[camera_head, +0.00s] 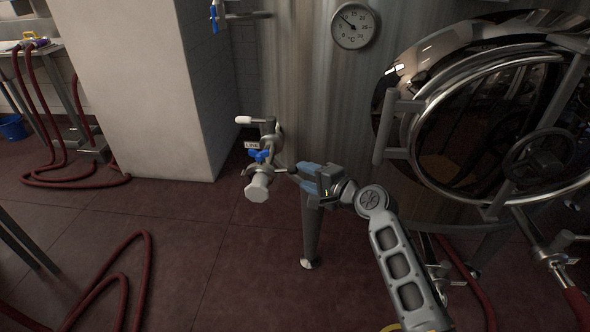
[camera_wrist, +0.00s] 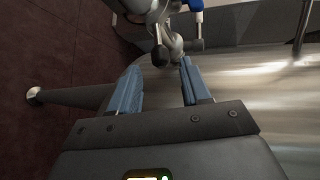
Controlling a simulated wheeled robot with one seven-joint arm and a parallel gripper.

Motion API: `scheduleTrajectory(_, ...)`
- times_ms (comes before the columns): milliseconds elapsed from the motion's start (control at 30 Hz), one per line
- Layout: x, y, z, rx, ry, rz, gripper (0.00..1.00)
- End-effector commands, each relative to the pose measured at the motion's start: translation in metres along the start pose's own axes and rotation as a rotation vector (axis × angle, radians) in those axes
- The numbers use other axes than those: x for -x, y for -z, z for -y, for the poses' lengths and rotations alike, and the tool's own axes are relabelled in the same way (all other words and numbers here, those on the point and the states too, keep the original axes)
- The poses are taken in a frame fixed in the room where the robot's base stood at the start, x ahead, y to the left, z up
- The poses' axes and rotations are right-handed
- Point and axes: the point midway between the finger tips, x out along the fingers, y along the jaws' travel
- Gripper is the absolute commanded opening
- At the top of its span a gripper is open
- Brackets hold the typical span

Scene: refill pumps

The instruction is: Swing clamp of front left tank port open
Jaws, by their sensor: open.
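The tank port (camera_head: 258,188) juts from the lower front of the steel tank, with a pale round end cap facing forward. A blue wing-shaped part (camera_head: 259,155) sits just above the cap, and a white-tipped lever (camera_head: 243,120) sticks out to the left above that. My gripper (camera_head: 300,170) is just right of the port, its blue fingers apart. In the wrist view, my gripper (camera_wrist: 158,72) is open with nothing clearly held. Metal port fittings and a dark rounded knob (camera_wrist: 160,56) lie just beyond and between the fingertips. The clamp's exact outline is too small to make out.
The tank (camera_head: 310,90) rises close behind the port, with a dial gauge (camera_head: 355,26) and a round manway door (camera_head: 500,130) at right. A tank leg (camera_head: 310,235) stands below my gripper. Red hoses (camera_head: 115,285) lie on the floor at left.

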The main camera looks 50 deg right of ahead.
Motion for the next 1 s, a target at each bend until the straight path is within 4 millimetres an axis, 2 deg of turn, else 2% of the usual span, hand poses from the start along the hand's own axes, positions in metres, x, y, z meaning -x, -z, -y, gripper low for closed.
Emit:
scheduleTrajectory(300, -0.048, -0.001, 0.0, 0.003, 0.0, 0.001, 0.47)
scheduleTrajectory(433, -0.062, 0.0, 0.0, 0.002, -0.001, 0.0, 0.47)
scheduleTrajectory(600, -0.069, 0.0, 0.0, 0.003, 0.0, -0.001, 0.47)
scheduleTrajectory(833, -0.07, -0.001, 0.0, 0.004, 0.0, -0.001, 0.47)
scheduleTrajectory(1000, -0.069, -0.001, 0.0, 0.004, -0.001, -0.001, 0.31)
